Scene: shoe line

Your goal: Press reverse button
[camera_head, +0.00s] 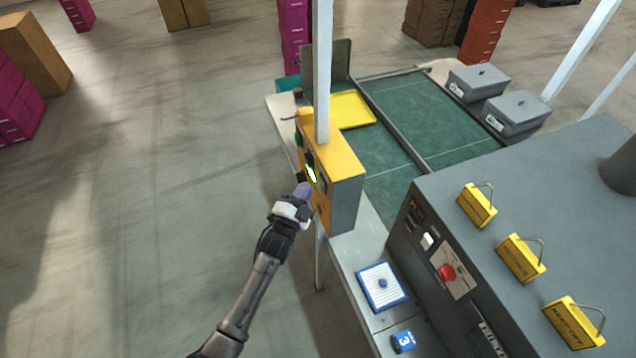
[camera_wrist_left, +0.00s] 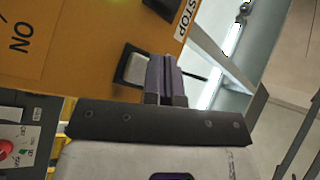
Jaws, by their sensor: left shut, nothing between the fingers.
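A yellow control box (camera_head: 345,160) hangs on a white post beside the green conveyor. In the left wrist view the shut fingertips (camera_wrist_left: 164,62) overlap the edge of a pale square button (camera_wrist_left: 134,67) in a dark frame. I cannot tell whether they touch it or whether it is pressed in. "STOP" and "ON" labels show on the yellow panel (camera_wrist_left: 85,45); no reverse label is readable. My right gripper is out of view.
A grey machine (camera_head: 540,200) with a red button (camera_head: 447,272) and yellow tags stands at the right. A blue-and-white pad (camera_head: 382,285) lies on the bench. Two grey lidded boxes (camera_head: 515,115) stand beyond the conveyor (camera_head: 400,110). The floor at the left is open.

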